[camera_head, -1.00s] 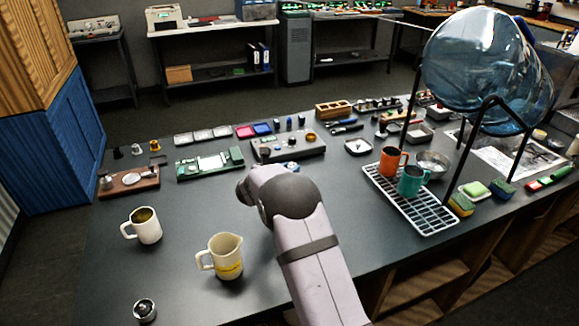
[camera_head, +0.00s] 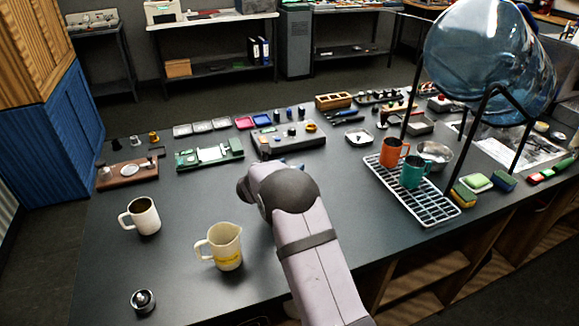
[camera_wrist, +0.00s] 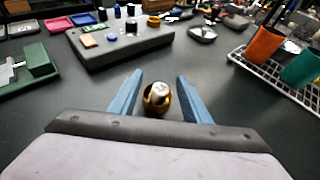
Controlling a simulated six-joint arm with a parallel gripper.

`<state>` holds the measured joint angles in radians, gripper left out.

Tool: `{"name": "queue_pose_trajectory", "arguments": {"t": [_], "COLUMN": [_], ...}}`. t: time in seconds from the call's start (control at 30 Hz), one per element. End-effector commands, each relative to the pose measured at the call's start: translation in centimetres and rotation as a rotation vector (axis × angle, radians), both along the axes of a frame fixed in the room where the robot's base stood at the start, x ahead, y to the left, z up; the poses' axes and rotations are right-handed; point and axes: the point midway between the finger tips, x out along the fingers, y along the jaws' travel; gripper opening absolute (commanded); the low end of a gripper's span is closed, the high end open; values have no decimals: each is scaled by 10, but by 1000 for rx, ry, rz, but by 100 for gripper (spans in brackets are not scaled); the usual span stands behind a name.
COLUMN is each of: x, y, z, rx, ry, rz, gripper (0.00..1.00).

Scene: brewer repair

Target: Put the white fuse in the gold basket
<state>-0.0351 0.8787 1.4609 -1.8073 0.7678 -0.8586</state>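In the wrist view a small round gold cup, which looks like the gold basket (camera_wrist: 148,104), stands on the dark table between my fingertips. A short whitish-silver piece, possibly the white fuse (camera_wrist: 159,93), shows inside its rim. I cannot tell how deep it sits. My gripper (camera_wrist: 158,82) is open, with one blue finger on each side of the cup and visible gaps to both. In the head view my arm hides the cup, and only a bit of the blue fingers shows.
A grey device (camera_head: 288,140) with a gold ring (camera_head: 310,127) on top stands just beyond. A green board (camera_head: 210,153) lies to its left. A white rack (camera_head: 412,195) with orange and teal mugs is at right. A cream jug (camera_head: 224,247) and white mug (camera_head: 144,216) stand at left.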

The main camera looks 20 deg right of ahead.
Motion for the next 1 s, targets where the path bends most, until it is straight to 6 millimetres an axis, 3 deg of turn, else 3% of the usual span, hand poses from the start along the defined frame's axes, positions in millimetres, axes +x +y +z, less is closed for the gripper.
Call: {"name": "queue_pose_trajectory", "arguments": {"t": [0.57,1.0], "x": [0,0], "y": [0,0], "z": [5,60], "rx": [0,0], "ry": [-1,-2], "rz": [0,1], "gripper": [44,44]}}
